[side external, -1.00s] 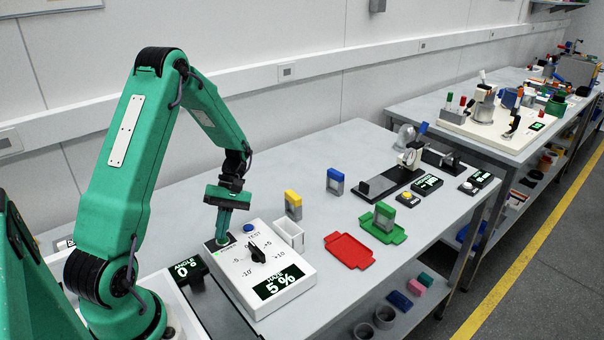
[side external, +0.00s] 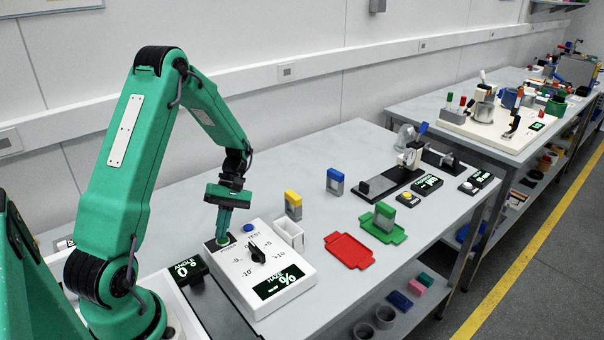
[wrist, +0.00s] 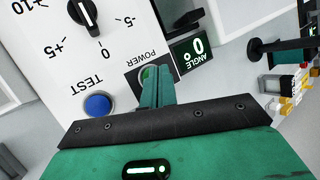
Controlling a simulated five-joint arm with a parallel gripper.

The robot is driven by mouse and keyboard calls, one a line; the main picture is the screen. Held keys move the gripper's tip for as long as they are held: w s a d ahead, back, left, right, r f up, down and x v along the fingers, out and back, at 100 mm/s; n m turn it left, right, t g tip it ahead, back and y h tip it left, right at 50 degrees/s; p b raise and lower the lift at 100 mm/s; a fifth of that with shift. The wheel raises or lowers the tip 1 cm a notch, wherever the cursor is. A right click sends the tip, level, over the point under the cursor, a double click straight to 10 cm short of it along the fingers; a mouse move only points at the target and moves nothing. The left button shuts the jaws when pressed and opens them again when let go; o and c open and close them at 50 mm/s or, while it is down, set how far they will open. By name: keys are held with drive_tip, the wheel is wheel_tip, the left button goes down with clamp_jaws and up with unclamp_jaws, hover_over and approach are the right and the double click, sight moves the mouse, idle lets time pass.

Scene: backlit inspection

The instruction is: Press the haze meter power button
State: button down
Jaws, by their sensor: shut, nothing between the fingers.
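The haze meter (side external: 262,277) is a white box on the table, with a black knob (side external: 257,252), a blue TEST button (side external: 249,228) and a dark display (side external: 279,282). The large digit on its display is gone; a % sign still shows. My gripper (side external: 223,234) points down over the box's far-left corner, fingers shut and empty.
A black ANGLE display (side external: 186,270) reading 0° stands left of the meter. A white open bin (side external: 290,235) and a yellow-topped block (side external: 293,205) are close behind it. A red tray (side external: 349,251) and a green tray (side external: 390,235) lie to the right.

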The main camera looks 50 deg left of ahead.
drive_tip(key=shift+r, duration=0.1)
drive_tip(key=shift+r, duration=2.95)
drive_tip(key=s+d+r+m+t+y, duration=0.2)
drive_tip(key=d+r+m+t, duration=0.4)
drive_tip(key=d+r+m, duration=0.2)
drive_tip(key=s+d+r+m+t+y, duration=0.2)
drive_tip(key=d+r+m+t, duration=0.3)
drive_tip(key=d+r+m, duration=0.3)
drive_tip(key=shift+s+d+r+m+t, duration=0.4)
drive_tip(key=shift+s+d+r, duration=0.1)
drive_tip(key=shift+s+d, duration=0.2)
